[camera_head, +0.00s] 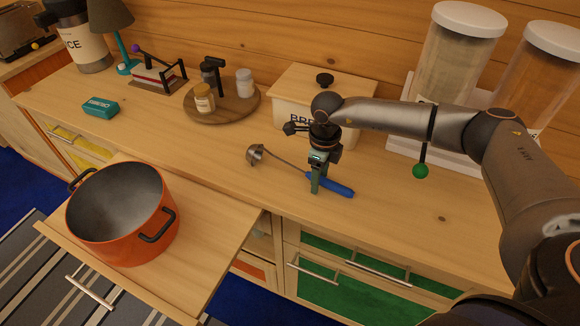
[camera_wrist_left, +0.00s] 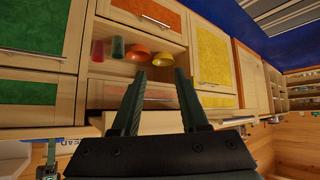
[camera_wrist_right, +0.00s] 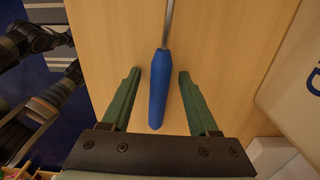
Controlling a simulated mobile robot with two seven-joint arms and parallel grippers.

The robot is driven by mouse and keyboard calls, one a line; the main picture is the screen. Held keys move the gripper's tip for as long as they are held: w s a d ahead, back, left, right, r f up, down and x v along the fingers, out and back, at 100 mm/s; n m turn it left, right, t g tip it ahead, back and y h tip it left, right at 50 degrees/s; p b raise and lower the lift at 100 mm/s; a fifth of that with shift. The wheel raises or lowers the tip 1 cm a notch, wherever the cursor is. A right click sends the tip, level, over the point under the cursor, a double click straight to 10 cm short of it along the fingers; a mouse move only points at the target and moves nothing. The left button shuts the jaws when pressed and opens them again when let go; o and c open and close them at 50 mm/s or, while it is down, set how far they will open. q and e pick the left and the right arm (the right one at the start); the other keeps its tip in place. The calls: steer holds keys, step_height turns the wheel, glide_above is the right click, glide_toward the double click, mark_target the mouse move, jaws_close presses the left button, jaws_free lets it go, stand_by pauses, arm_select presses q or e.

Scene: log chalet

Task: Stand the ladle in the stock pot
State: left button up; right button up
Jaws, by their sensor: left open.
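The ladle lies on the wooden counter, with a metal bowl (camera_head: 256,154) at its left end and a blue handle (camera_head: 340,189) at its right end. My right gripper (camera_head: 316,188) points down at the handle. In the right wrist view its fingers (camera_wrist_right: 158,82) are apart, one on each side of the blue handle (camera_wrist_right: 158,95), with gaps on both sides. The orange stock pot (camera_head: 130,220) stands upright and looks empty, on a pulled-out board left of the ladle. My left gripper (camera_wrist_left: 158,82) is open and empty, facing cabinets; the head view does not show it.
A bread box (camera_head: 285,100) stands behind my right gripper. A round wooden tray (camera_head: 232,107) with jars is behind the ladle. Tall canisters (camera_head: 455,50) stand at the back right. A teal box (camera_head: 100,107) lies at the left. The counter between ladle and pot is clear.

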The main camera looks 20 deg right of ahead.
jaws_close()
steer(key=shift+r, duration=0.1)
stand_by(1.2)
